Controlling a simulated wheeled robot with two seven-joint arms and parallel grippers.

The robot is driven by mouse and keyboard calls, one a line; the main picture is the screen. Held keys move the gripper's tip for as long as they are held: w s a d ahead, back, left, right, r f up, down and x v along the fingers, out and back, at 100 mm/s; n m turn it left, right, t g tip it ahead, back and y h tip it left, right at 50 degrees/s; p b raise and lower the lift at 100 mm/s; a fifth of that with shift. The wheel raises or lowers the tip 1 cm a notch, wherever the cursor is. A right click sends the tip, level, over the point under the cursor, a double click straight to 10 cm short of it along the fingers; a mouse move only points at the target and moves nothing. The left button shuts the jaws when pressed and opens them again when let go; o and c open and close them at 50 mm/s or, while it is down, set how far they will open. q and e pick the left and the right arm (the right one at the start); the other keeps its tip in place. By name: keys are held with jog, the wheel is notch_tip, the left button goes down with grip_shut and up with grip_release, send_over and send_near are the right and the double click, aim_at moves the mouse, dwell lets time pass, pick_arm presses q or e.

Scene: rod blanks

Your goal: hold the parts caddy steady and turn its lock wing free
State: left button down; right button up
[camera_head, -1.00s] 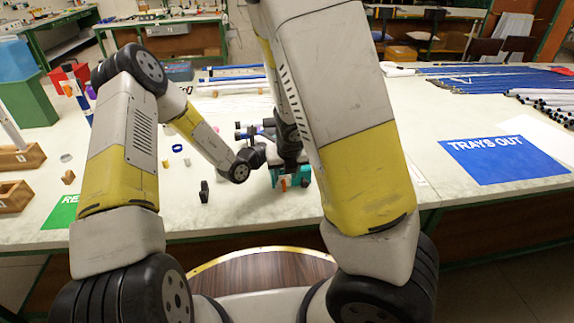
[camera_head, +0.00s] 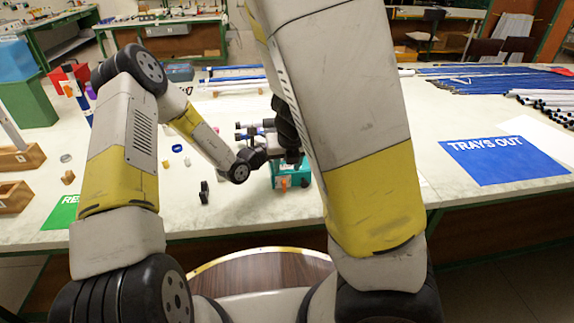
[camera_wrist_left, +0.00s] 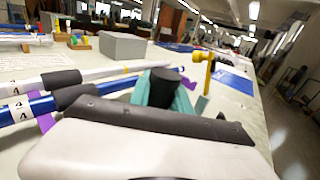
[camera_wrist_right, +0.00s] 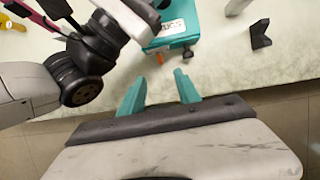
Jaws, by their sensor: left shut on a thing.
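The teal parts caddy (camera_head: 292,178) stands on the bench close to its front edge, partly hidden by my arms. A small orange piece, which looks like the lock wing (camera_head: 284,184), is on its front; it also shows in the right wrist view (camera_wrist_right: 160,58). My left gripper (camera_head: 262,156) is at the caddy's left upper side. In the left wrist view its teal fingers are shut around a black cylindrical part (camera_wrist_left: 166,76), likely the caddy's handle. My right gripper (camera_wrist_right: 158,84) is open and empty, its two teal fingers apart, with the caddy beyond the tips.
Rods with black grips (camera_wrist_left: 62,80) lie beside my left gripper. A blue "TRAYS OUT" mat (camera_head: 505,160) lies at right, a green mat (camera_head: 62,212) at left. The bench right of the caddy is clear.

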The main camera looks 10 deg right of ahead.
jog(key=shift+c, duration=0.6)
jog(key=shift+f, duration=0.4)
send_over(285, 184)
jog(key=s, duration=0.3)
jog(key=shift+f, duration=2.3)
jog(key=shift+w+x, duration=0.15)
jog(key=shift+x, duration=1.65)
jog(key=shift+w+x, duration=0.15)
jog(key=shift+x, duration=1.65)
jog(key=shift+r, duration=0.15)
grip_shut()
